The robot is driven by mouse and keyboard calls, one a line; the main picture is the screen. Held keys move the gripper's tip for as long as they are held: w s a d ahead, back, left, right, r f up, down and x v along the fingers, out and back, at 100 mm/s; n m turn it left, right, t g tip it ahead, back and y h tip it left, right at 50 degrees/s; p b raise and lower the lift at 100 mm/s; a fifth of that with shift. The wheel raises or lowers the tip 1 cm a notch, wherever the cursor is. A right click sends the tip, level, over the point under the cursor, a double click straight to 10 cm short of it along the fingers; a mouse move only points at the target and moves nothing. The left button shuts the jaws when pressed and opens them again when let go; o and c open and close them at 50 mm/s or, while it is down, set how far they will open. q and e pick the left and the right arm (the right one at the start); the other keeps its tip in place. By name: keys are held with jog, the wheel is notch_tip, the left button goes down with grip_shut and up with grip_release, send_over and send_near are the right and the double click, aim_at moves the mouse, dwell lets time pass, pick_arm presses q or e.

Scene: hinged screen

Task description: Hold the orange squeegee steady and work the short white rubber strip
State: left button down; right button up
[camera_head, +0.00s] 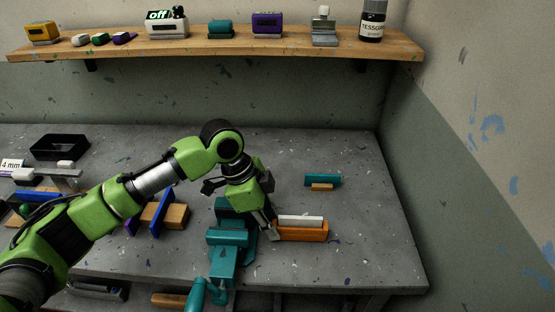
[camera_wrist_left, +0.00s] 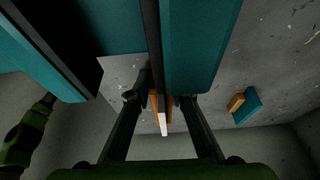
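The orange squeegee (camera_head: 303,234) lies at the right of the teal vise (camera_head: 227,239), its left end close to the vise and my gripper. The short white rubber strip (camera_head: 300,220) runs along its top. My left gripper (camera_head: 271,230) points down at the squeegee's left end. In the left wrist view, the squeegee (camera_wrist_left: 153,105) and the pale strip (camera_wrist_left: 163,124) show between my two fingers (camera_wrist_left: 161,95). The vise's teal jaws fill the top and hide part of the fingertips, so contact with the squeegee is unclear. My right gripper is not visible.
A teal and orange block (camera_head: 322,182) lies behind the squeegee. Blue and wooden pieces (camera_head: 160,216) lie left of the vise. A black open tray (camera_head: 60,147) is at the back left. The bench's right side is clear. A shelf (camera_head: 220,49) holds several small devices.

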pick_arm(q)
jog(key=c, duration=1.7)
grip_release()
jog(key=shift+f, duration=0.2)
jog(key=shift+r, duration=0.1)
jog(key=shift+r, duration=0.2)
jog(key=v, duration=1.1)
jog(key=shift+a+r, duration=0.15)
jog(key=shift+r, duration=0.1)
